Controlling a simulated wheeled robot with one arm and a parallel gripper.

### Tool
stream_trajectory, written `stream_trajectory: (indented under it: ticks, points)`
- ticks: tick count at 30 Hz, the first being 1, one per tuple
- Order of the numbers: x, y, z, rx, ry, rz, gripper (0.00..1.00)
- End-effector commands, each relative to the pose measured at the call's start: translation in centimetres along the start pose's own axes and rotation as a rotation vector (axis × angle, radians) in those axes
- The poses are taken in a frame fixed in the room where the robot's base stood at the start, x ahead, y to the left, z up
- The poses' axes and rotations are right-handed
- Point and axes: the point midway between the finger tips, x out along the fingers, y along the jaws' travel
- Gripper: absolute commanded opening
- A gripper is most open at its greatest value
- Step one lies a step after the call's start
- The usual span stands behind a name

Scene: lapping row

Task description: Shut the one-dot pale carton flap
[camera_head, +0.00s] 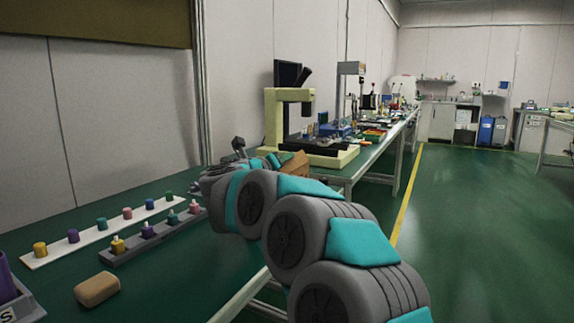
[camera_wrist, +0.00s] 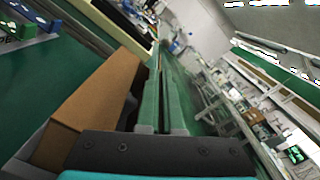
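A brown carton (camera_head: 297,163) shows in part behind my arm on the bench in the head view. In the wrist view a brown carton (camera_wrist: 100,92) fills the left side, close beside my gripper (camera_wrist: 160,128). I cannot tell whether this is the pale carton. No dot mark can be made out, and the flap's position is unclear. My gripper's fingers point along the bench edge. Their opening cannot be judged, and no held object can be made out. In the head view my arm hides most of the carton.
A tan block (camera_head: 97,289) lies in front. A cream microscope (camera_head: 277,120) stands beyond. The floor on the right is clear.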

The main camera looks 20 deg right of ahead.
Motion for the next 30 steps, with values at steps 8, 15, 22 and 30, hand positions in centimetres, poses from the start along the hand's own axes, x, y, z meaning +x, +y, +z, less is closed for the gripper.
stream_trajectory:
  ticks: [8,15,22,30]
  points:
    - [0.0,0.5,0.1,-0.15,0.002,0.001,0.0]
    - [0.0,1.0,0.0,-0.249,0.001,0.002,0.0]
    - [0.0,1.2,-0.1,-0.285,0.0,0.002,0.0]
    - [0.0,1.2,-0.1,-0.288,0.0,0.001,0.0]
